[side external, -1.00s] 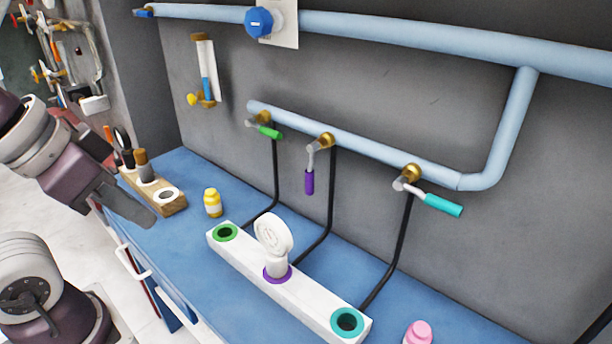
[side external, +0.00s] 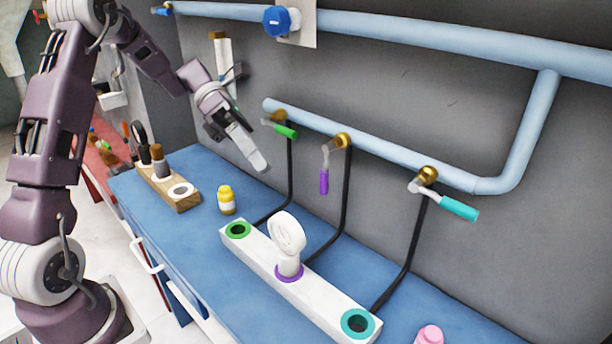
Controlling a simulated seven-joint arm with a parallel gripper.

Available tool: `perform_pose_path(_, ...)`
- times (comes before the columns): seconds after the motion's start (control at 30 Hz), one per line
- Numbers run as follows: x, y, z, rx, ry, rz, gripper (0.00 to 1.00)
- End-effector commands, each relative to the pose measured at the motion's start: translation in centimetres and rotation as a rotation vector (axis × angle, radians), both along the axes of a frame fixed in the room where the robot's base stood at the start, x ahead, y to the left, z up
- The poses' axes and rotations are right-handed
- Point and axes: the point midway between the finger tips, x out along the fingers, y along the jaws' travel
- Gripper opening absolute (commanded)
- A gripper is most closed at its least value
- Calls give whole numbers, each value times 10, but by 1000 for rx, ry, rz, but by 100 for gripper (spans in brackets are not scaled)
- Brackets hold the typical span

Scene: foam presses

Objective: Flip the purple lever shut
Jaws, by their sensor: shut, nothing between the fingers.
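The purple lever (side external: 324,181) hangs straight down from the middle brass valve (side external: 342,140) on the lower blue pipe. The green lever (side external: 286,131) is to its left, tilted slightly below level. The teal lever (side external: 459,208) is to its right and also lies near level. My gripper (side external: 259,162) is shut and empty, above the blue bench. In the picture it is to the left of the purple lever and just below the green lever, apart from the purple one. How far it is from the wall is hard to tell.
A white block (side external: 255,255) with green, purple and teal rings stands on the blue bench (side external: 210,255). A round white piece (side external: 287,234) stands in its purple ring. Black hoses drop behind it. A yellow bottle (side external: 226,201), wooden holder (side external: 187,203) and pink bottle (side external: 430,334) stand nearby.

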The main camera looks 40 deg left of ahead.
Motion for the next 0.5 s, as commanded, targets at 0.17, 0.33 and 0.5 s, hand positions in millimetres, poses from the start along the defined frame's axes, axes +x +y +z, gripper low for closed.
perform_pose_path(0.17, 40, 59, -35, -303, 390, 296, 0)
perform_pose_path(0.33, 53, 90, -54, -465, 572, 406, 0)
perform_pose_path(0.5, 54, 96, -57, -494, 606, 423, 0)
